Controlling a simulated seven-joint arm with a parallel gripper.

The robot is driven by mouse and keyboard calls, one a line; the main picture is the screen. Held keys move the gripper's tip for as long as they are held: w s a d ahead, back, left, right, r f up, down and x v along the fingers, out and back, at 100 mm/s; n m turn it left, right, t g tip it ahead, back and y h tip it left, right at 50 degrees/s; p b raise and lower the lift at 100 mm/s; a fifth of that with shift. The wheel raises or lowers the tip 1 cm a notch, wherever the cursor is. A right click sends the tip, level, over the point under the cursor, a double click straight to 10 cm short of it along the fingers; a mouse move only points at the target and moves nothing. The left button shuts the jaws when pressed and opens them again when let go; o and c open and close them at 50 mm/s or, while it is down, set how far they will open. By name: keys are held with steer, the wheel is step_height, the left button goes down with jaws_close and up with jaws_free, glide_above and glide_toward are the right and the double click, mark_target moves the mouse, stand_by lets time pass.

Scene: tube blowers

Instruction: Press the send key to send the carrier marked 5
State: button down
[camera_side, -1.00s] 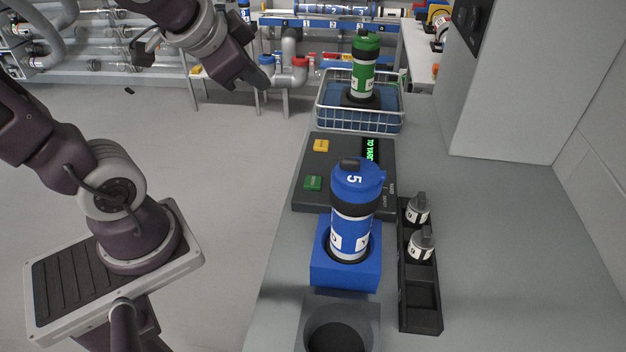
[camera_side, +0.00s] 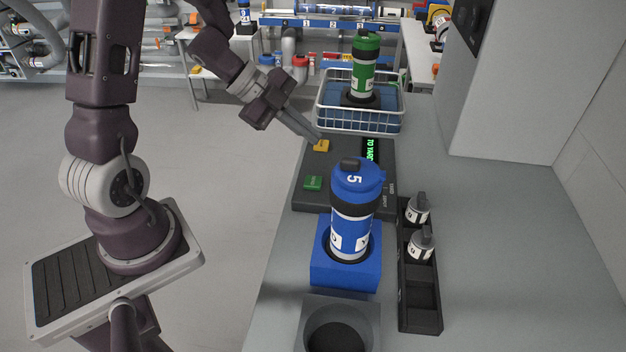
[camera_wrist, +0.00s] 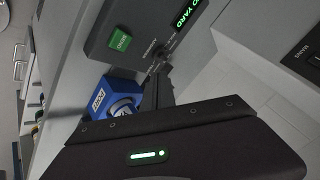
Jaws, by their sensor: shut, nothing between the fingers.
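The console (camera_side: 340,190) has a green key (camera_side: 313,183) and a yellow key (camera_side: 321,146); their lettering is too small to read surely. The green key also shows in the wrist view (camera_wrist: 120,39), left of my fingers. A blue carrier marked 5 (camera_side: 352,205) stands upright in a blue holder (camera_side: 345,272) in front of the console. My gripper (camera_side: 317,138) is shut and empty, fingers slanting down to the yellow key's far edge; I cannot tell whether they touch it. The yellow key cannot be made out in the wrist view.
A wire basket (camera_side: 360,125) with a green carrier (camera_side: 364,65) stands behind the console. A black rack (camera_side: 420,315) holding two small grey-topped pieces is to the right, and an empty grey socket (camera_side: 338,312) is in front. The bench's right side is clear.

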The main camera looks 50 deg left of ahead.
mark_target(309, 180)
steer(key=shift+f, duration=4.4)
steer(key=shift+f, duration=0.15)
steer(key=shift+f, duration=0.25)
